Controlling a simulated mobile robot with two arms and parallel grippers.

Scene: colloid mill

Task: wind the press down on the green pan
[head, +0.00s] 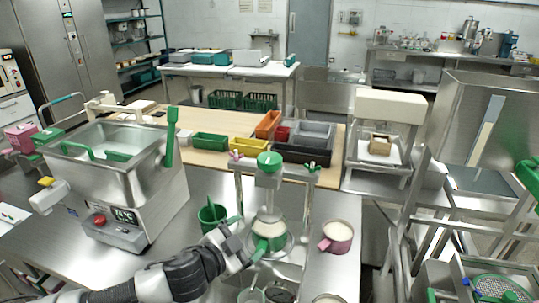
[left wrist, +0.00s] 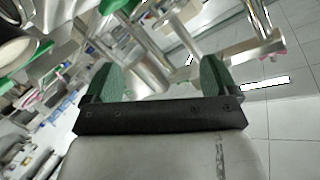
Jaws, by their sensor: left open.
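The press stands in the middle of the head view, with a green-capped spindle (head: 269,162) between two metal posts. The green pan (head: 268,228) sits low under the spindle; the press and my gripper hide part of it. My left gripper (head: 247,245) reaches in from the lower left and is at the pan's left side in the picture; I cannot tell whether it touches. In the left wrist view its two green-padded fingers (left wrist: 158,80) stand wide apart, with nothing clearly held between them. My right gripper is not in view.
A green pot (head: 212,216) stands left of the press and a pink pan (head: 338,236) with pale contents right of it. A steel machine (head: 118,180) fills the left of the table. Bins (head: 250,146) stand behind. Cups crowd the front edge.

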